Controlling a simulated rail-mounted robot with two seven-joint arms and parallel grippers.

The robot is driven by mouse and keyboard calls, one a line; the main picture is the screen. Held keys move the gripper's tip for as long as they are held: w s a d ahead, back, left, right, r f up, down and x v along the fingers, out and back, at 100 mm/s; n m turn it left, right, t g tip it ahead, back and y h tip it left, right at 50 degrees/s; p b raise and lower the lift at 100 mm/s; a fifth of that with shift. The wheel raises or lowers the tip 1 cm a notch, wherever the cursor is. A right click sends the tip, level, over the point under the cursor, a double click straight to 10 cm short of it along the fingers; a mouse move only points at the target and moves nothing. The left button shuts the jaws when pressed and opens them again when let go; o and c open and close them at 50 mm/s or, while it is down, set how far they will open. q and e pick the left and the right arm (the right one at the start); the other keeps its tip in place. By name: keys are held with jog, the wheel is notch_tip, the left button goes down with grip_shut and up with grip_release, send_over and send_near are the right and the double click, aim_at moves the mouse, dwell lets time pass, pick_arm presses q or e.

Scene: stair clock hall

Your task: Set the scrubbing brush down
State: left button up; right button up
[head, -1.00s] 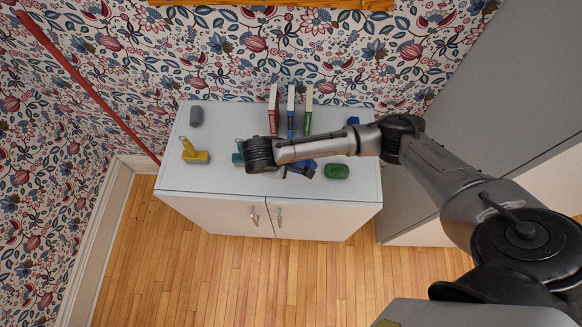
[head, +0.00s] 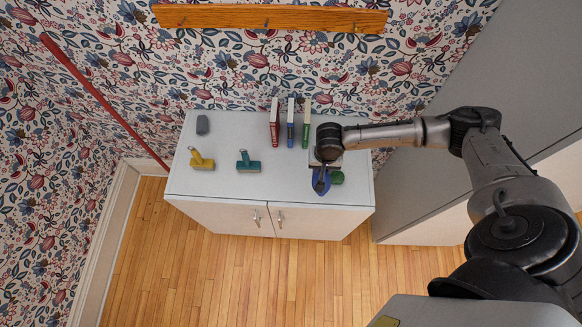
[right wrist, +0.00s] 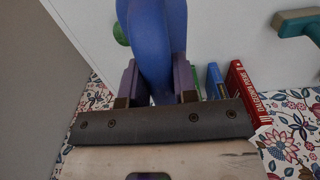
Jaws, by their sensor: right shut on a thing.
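My right gripper (head: 321,178) is shut on a blue thing (head: 321,187), seemingly the scrubbing brush, over the front right of the white cabinet top (head: 225,185). In the right wrist view, the smooth, rounded blue brush (right wrist: 157,40) sits between the two purple fingers. No bristles show. I cannot tell whether it touches the cabinet top. A green lump (head: 337,177) lies close to its right in the head view, partly hidden. My left gripper is out of view.
Red (head: 275,124), blue (head: 291,124) and green (head: 306,123) books stand at the back. The front middle is clear.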

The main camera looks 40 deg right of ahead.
jog(key=shift+w+a+f+b, duration=0.2)
jog(key=shift+w+a+f, duration=0.5)
jog(key=shift+w+f, duration=1.05)
jog(key=shift+w+a+f+b, duration=0.2)
jog(key=shift+w+a+f, duration=0.5)
jog(key=shift+w+f, duration=1.05)
jog(key=shift+w+a+f+b, duration=0.2)
jog(key=shift+w+a+f, duration=0.5)
jog(key=shift+w+f, duration=1.05)
jog(key=shift+f, duration=0.1)
jog(key=shift+s, duration=0.1)
jog(key=o, duration=0.8)
